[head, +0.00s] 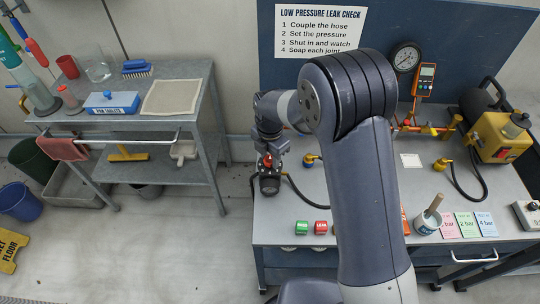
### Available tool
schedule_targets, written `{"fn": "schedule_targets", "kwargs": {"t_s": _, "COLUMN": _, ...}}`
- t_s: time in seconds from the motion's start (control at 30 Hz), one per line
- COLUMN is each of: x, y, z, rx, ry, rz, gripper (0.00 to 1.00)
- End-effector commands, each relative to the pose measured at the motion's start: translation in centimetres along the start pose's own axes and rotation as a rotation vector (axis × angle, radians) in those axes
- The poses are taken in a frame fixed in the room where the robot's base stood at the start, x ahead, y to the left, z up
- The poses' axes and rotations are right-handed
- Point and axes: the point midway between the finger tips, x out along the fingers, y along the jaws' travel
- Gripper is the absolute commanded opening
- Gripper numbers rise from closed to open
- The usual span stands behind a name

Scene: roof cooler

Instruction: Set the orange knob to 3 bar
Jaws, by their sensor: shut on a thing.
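The orange knob (267,161) is a small orange-red spot at the left end of the workbench. It sits by a dark round fitting (269,185) with a black hose beside it. My gripper (268,154) comes down on the knob from above and appears shut on it; the fingers are small and partly hidden by my wrist. The knob's setting and any scale on it are too small to read. A round pressure gauge (406,57) hangs on the blue back panel; its reading cannot be made out.
My arm hides the bench's middle. A grey side table (195,103) stands left, with clear floor between.

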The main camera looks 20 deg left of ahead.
Motion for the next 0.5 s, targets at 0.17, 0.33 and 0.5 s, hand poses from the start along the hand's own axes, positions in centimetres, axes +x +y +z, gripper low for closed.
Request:
{"fn": "schedule_targets", "kwargs": {"t_s": 0.17, "x": 0.0, "y": 0.02, "z": 0.0, "rx": 0.005, "ry": 0.0, "rz": 0.001, "gripper": 0.13}}
{"fn": "schedule_targets", "kwargs": {"t_s": 0.33, "x": 0.08, "y": 0.04, "z": 0.01, "rx": 0.043, "ry": 0.0, "rz": 0.001, "gripper": 0.13}}
{"fn": "schedule_targets", "kwargs": {"t_s": 0.5, "x": 0.18, "y": 0.05, "z": 0.01, "rx": 0.132, "ry": 0.0, "rz": 0.002, "gripper": 0.13}}
